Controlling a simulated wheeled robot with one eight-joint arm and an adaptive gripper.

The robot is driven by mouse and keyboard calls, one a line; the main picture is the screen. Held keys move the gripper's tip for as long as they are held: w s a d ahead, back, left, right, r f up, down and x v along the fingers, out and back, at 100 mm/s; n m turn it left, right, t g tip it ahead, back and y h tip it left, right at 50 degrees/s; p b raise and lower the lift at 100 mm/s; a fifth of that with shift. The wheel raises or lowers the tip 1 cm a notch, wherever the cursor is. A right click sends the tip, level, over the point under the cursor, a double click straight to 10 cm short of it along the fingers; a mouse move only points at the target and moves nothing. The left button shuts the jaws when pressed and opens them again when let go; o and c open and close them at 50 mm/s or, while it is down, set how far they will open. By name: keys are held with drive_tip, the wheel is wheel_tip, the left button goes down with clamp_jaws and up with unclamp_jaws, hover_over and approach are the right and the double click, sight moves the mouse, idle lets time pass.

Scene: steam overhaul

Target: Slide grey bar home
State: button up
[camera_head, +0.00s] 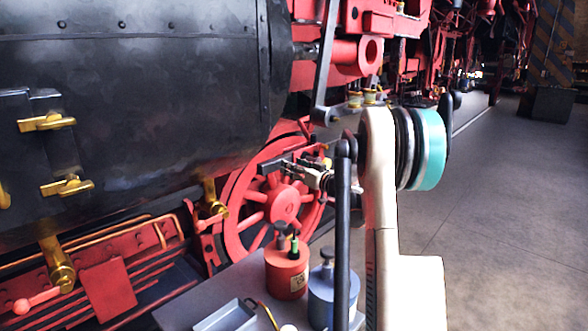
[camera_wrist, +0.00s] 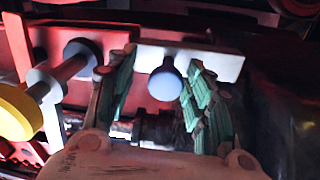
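A pale grey bar (camera_wrist: 215,62) lies across the upper middle of the wrist view. A round, pale knob (camera_wrist: 165,84) on a dark stem stands in front of it; I cannot tell whether the two are joined. My gripper (camera_wrist: 163,62) has its green-padded fingers apart, one on each side of the knob, with a visible gap on the left. The right finger looks close to the knob, but contact is unclear. In the head view my gripper (camera_head: 308,174) is small and partly hidden by my arm, in front of the red wheel. The bar is hard to make out there.
A black boiler (camera_head: 150,100) with brass handles (camera_head: 46,122) fills the left. A red spoked wheel (camera_head: 282,205) is behind my gripper. A red can (camera_head: 287,270) and a blue can (camera_head: 322,296) stand on a grey table (camera_head: 190,308). Open floor (camera_head: 500,230) lies right.

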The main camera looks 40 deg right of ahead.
drive_tip(key=s, duration=1.2)
drive_tip(key=shift+a, duration=0.15)
